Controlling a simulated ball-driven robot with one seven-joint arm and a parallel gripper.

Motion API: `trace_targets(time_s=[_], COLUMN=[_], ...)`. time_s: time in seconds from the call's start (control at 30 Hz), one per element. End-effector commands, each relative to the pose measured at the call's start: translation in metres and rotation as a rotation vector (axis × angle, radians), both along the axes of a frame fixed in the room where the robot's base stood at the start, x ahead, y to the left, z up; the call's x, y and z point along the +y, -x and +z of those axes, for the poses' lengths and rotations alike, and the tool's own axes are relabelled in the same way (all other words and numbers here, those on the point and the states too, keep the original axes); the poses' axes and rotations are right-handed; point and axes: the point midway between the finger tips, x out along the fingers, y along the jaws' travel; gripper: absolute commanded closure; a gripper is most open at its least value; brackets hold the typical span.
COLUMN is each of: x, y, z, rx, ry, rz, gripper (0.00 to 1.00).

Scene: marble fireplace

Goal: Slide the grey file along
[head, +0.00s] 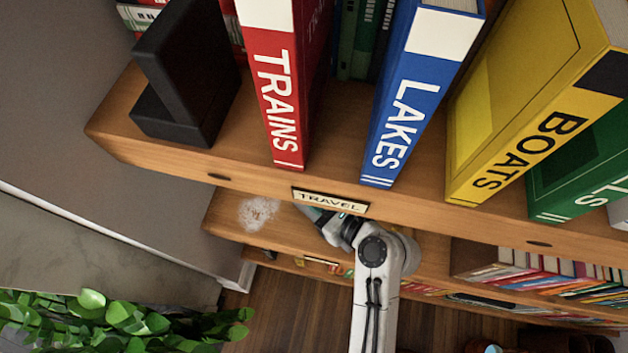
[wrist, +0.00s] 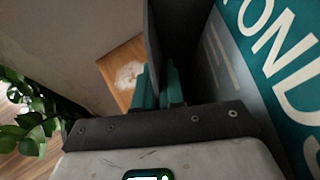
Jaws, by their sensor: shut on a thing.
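My gripper (head: 318,217) is below the front edge of the upper shelf, under the TRAVEL label, in the head view. In the wrist view its two teal fingers (wrist: 156,86) are close together, shut on the edge of a dark grey upright panel, which I take to be the grey file (wrist: 153,45). A dark hollow or shaded face lies just right of that edge. The file does not show clearly in the head view, where the shelf blocks the space behind my gripper.
A teal book (wrist: 270,70) stands right of the file. On the upper shelf (head: 230,165) are a black bookend (head: 185,75), red TRAINS (head: 275,95), blue LAKES (head: 400,110) and yellow BOATS (head: 515,100). A whitish patch (head: 258,212) marks the lower shelf. A plant (head: 110,315) stands lower left.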

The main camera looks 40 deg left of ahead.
Motion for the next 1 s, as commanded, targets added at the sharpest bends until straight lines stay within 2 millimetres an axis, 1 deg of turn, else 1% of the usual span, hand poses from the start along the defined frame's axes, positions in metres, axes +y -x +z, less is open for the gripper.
trace_targets(time_s=[0.03, 0.33, 0.57, 0.67, 0.77, 1.0], x=[0.0, 0.0, 0.0, -0.005, -0.015, -0.058], y=[0.0, 0.0, 0.0, -0.001, -0.002, -0.003], z=[0.0, 0.0, 0.0, 0.001, 0.006, 0.023], rx=[0.0, 0.0, 0.0, 0.001, -0.001, 0.0], ry=[-0.001, 0.0, 0.0, 0.0, -0.001, -0.001], rz=[-0.001, -0.001, -0.001, -0.001, -0.004, -0.006], gripper=[0.9, 0.62, 0.62, 0.62, 0.62, 0.62])
